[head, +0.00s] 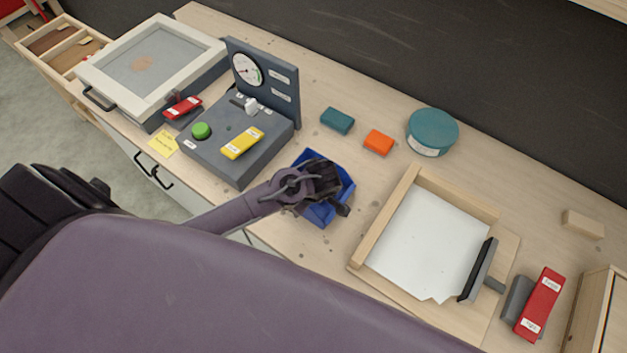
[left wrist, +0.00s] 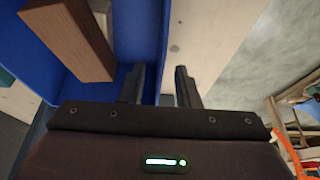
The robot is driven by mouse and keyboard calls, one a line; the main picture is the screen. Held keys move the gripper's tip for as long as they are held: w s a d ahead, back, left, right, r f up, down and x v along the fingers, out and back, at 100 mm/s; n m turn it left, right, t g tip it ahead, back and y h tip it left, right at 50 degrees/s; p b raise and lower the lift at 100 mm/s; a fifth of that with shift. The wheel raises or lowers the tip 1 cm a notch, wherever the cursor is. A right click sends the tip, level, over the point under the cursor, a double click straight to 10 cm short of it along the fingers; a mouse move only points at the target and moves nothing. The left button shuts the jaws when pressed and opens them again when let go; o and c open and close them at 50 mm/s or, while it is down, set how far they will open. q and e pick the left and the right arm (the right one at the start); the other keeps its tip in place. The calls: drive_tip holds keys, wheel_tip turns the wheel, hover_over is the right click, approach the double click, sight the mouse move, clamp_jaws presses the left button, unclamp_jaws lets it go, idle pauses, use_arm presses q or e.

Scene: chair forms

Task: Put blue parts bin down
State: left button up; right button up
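The blue parts bin (head: 345,178) is on the light wood bench just right of the grey gauge panel. My left gripper (head: 330,195) is over it and hides much of its inside. In the left wrist view the blue bin (left wrist: 110,12) fills the upper left, with a brown wooden block (left wrist: 70,40) in it. The fingers of my left gripper (left wrist: 162,85) stand apart on either side of a bin wall. Bare wood shows between that wall and the right finger. My right gripper is not in view.
The gauge panel (head: 210,150) with a yellow-labelled handle stands left of the bin. Teal (head: 337,120) and orange (head: 378,142) blocks and a round teal tin (head: 432,132) lie behind. A wooden tray (head: 385,220) with white paper stands at right.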

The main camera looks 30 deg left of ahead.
use_arm(q)
drive_tip(key=shift+f, duration=0.2)
idle(0.4)
drive_tip(key=shift+c, duration=0.3)
clamp_jaws()
idle(0.9)
